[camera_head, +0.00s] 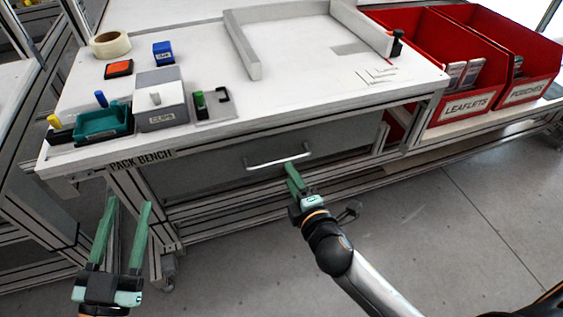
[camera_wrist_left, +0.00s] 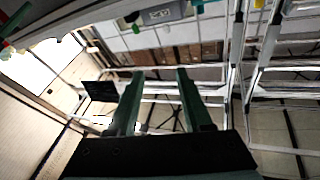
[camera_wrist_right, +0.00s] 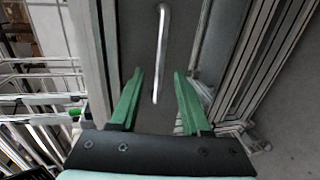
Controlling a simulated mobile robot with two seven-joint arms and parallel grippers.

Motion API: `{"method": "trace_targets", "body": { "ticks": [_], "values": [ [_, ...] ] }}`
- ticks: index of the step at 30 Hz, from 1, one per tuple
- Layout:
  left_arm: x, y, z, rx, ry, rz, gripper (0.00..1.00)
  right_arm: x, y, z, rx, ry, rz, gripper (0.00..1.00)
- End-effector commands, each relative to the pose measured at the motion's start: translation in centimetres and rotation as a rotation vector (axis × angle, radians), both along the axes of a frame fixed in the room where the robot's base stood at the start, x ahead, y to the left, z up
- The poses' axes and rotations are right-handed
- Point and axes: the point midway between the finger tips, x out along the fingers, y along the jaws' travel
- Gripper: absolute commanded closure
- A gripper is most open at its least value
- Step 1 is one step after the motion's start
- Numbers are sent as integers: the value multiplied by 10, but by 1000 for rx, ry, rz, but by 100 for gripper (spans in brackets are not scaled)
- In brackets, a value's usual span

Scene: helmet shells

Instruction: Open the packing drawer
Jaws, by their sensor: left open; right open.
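The packing drawer (camera_head: 222,171) has a grey front under the white bench top and looks shut. Its silver bar handle (camera_head: 278,163) runs across the front. My right gripper (camera_head: 292,170) is just below and in front of the handle, near its right half. In the right wrist view the handle (camera_wrist_right: 161,55) lies ahead, and its near end reaches between the open fingers (camera_wrist_right: 158,95); I cannot tell whether they touch it. My left gripper (camera_head: 129,205) is open and empty at the lower left, in front of the bench leg. Its open fingers also show in the left wrist view (camera_wrist_left: 155,85).
The pack bench (camera_head: 300,107) carries a teal tray (camera_head: 102,122), a grey clips box (camera_head: 161,100), a tape roll (camera_head: 111,44) and a blue block (camera_head: 163,53). Red leaflets (camera_head: 440,90) and pouches (camera_head: 525,85) bins stand at the right. The floor in front is clear.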

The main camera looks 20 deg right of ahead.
Motion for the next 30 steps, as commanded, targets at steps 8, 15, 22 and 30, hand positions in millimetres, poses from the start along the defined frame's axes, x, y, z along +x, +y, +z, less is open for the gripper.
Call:
{"method": "trace_targets", "body": {
  "ticks": [8, 15, 22, 30],
  "values": [
    [-19, -5, 50, 2, -230, -38, 50, 48, 2, -11, 1, -1, 0, 53],
    [-34, -8, 76, 4, -356, -62, 50, 68, 3, -15, 2, 1, 0, 53],
    [-38, -8, 82, 3, -384, -67, 50, 72, 3, -16, 3, 2, 0, 53],
    [-38, -8, 82, 3, -383, -67, 50, 72, 3, -16, 3, 2, 0, 66]
  ]
}}
